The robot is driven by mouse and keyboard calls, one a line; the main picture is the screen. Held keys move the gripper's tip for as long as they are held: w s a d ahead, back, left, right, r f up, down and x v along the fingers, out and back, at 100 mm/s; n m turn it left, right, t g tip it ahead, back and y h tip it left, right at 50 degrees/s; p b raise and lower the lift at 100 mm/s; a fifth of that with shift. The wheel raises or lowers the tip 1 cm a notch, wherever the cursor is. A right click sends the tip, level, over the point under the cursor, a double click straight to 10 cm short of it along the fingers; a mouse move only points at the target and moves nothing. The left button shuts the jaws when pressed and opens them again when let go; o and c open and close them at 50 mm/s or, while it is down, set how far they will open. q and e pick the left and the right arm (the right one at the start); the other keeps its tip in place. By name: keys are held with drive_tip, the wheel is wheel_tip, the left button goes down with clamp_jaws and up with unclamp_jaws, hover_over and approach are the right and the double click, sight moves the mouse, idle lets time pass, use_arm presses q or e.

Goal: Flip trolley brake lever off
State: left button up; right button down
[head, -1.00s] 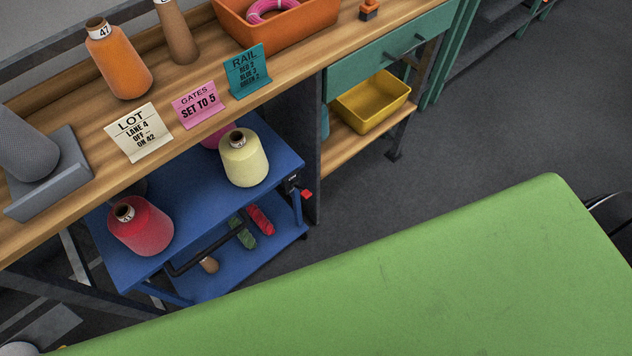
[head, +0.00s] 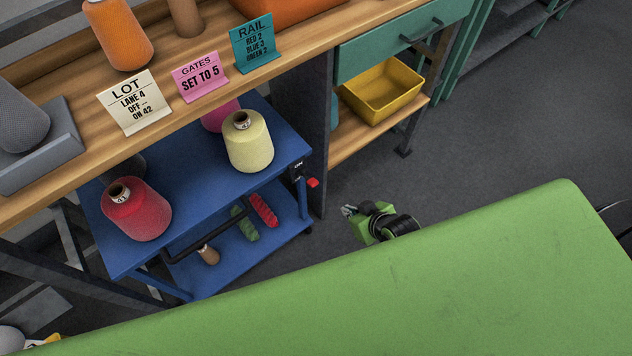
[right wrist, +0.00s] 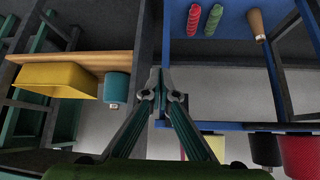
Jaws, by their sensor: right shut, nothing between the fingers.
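The blue trolley (head: 272,133) stands partly under the wooden bench. Its red brake lever (head: 313,183) sticks out at the right end, beside a black fitting with a small label reading "ON" (head: 298,165). My right gripper (head: 346,211) is right of and below the lever in the head view, apart from it, above the grey floor. In the right wrist view its fingers (right wrist: 164,88) meet at the tips with nothing between them. That view looks upside down and shows the trolley's blue edge (right wrist: 240,125) at the right; I cannot make out the lever there. My left gripper is not in view.
A red cone (head: 138,212) and a cream cone (head: 249,145) stand on the trolley's top. A dark bench panel (head: 316,125) rises close behind the lever. A yellow bin (head: 382,92) sits on a shelf to the right. Open floor (head: 480,140) lies right of the trolley.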

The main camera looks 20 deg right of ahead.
drive_tip(key=w+a+r+t+y+b, duration=0.1)
drive_tip(key=a+r, duration=0.1)
drive_tip(key=r, duration=0.6)
drive_tip(key=w+a+r+n+t, duration=0.1)
drive_tip(key=w+a+r, duration=0.1)
drive_tip(key=r, duration=0.6)
drive_tip(key=shift+a+y+b, duration=0.15)
drive_tip(key=shift+y+b, duration=0.25)
drive_tip(key=shift+w+f, duration=0.1)
drive_tip(key=shift+w, duration=0.05)
hover_over(316, 184)
drive_tip(key=w, duration=0.1)
drive_tip(key=f, duration=0.5)
drive_tip(key=shift+a+f, duration=0.2)
drive_tip(key=shift+f, duration=0.05)
wheel_tip(316, 184, down, 2)
drive_tip(key=shift+f, duration=0.25)
drive_tip(key=shift+s+d+f, duration=0.1)
drive_tip(key=shift+s+f, duration=0.15)
drive_tip(key=shift+f, duration=0.2)
drive_tip(key=shift+s+d+f, duration=0.1)
drive_tip(key=shift+s+f, duration=0.1)
drive_tip(key=shift+f, duration=0.2)
drive_tip(key=shift+f+t, duration=0.1)
drive_tip(key=shift+t, duration=0.2)
